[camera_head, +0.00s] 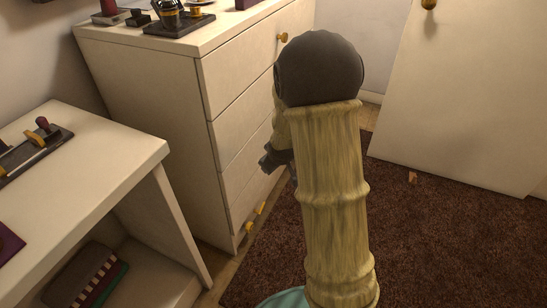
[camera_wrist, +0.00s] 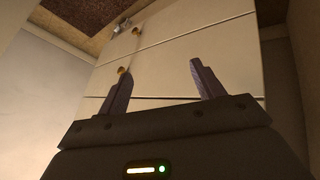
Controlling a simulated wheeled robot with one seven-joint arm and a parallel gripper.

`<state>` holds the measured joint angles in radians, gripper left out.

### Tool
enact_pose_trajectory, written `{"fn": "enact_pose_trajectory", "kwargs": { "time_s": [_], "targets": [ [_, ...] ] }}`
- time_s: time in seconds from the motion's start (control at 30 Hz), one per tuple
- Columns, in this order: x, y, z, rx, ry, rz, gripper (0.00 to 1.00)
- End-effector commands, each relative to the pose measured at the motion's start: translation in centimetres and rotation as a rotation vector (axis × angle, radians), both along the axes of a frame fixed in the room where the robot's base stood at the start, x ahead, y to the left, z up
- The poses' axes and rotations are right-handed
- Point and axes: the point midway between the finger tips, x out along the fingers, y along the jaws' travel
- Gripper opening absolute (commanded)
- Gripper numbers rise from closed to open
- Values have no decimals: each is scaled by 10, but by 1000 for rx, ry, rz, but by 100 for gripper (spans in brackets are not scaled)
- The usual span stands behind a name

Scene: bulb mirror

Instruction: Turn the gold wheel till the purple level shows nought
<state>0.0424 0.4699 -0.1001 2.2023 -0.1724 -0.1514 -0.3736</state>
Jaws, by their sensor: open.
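I cannot clearly make out a gold wheel or a purple level. A dark device with a gold part (camera_head: 170,6) stands on top of the white dresser (camera_head: 160,120), cut off by the top edge of the head view. Another dark device with gold parts (camera_head: 36,139) lies on the white table at the left. My gripper (camera_head: 272,158) is partly hidden behind my arm, in front of the dresser. In the wrist view my gripper (camera_wrist: 160,69) is open and empty, its two fingers apart, facing the drawer fronts.
The white table (camera_head: 95,135) stands left, with a purple item (camera_head: 9,243) at its edge and striped books (camera_head: 92,284) on its lower shelf. Gold knobs (camera_head: 283,37) are on the dresser. A white panel (camera_head: 460,100) stands right. The brown carpet (camera_head: 430,240) is mostly clear.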

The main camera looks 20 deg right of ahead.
Motion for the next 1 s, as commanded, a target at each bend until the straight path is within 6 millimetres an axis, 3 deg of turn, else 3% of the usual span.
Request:
{"fn": "enact_pose_trajectory", "kwargs": {
  "time_s": [0.03, 0.3, 0.4, 0.5, 0.8, 0.97, 1.0],
  "targets": [
    [-21, 8, 19, 37, 31, -40, 67],
    [-143, 48, 68, 207, 237, -267, 67],
    [-181, 58, 77, 244, 300, -334, 67],
    [-204, 64, 81, 264, 342, -374, 67],
    [-212, 65, 81, 270, 359, -391, 67],
    [-212, 65, 81, 270, 358, -390, 38],
    [-212, 65, 81, 270, 357, -389, 36]
  ]
}}
